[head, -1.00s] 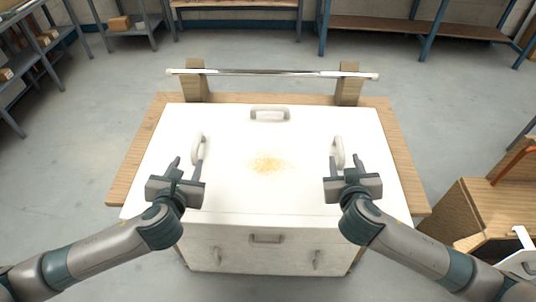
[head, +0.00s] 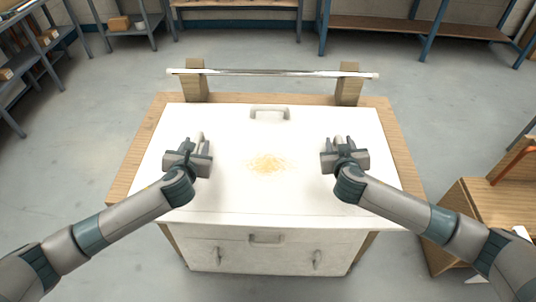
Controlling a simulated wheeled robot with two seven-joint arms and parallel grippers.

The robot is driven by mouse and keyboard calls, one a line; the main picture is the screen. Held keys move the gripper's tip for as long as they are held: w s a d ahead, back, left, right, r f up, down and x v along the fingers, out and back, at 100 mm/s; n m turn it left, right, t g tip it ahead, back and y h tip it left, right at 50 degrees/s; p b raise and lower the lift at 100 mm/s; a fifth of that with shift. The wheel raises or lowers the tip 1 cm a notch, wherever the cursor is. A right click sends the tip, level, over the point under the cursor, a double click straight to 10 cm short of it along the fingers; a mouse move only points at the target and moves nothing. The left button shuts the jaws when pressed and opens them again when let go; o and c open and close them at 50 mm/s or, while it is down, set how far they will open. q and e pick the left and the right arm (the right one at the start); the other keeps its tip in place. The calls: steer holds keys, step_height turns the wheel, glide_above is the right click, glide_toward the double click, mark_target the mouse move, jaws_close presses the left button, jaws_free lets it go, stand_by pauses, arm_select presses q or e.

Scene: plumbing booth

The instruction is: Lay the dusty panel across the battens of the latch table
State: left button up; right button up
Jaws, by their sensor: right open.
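The dusty panel (head: 230,190) is a wide white board with a yellowish dust patch (head: 271,163) at its middle. It lies flat over the wooden table (head: 408,175). My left gripper (head: 196,147) is over the panel's left handle (head: 199,136), with its fingers apart and the handle partly hidden. My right gripper (head: 338,146) is over the right handle (head: 339,137), also with fingers apart. Whether the fingers touch the handles cannot be told. A third handle (head: 270,112) sits at the far edge. I cannot make out any battens.
A chrome bar (head: 270,72) rests on two wooden blocks (head: 197,82) behind the panel. A white front with handles (head: 225,254) stands below the panel's near edge. A wooden box (head: 455,215) is at the right. Shelves line the back; grey floor between is clear.

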arm_select(q)
jaws_close()
arm_select(e)
jaws_close()
steer(key=shift+d, duration=0.15)
stand_by(1.0)
arm_select(q)
steer(key=shift+r, duration=0.1)
arm_select(e)
steer(key=shift+w+r, duration=0.1)
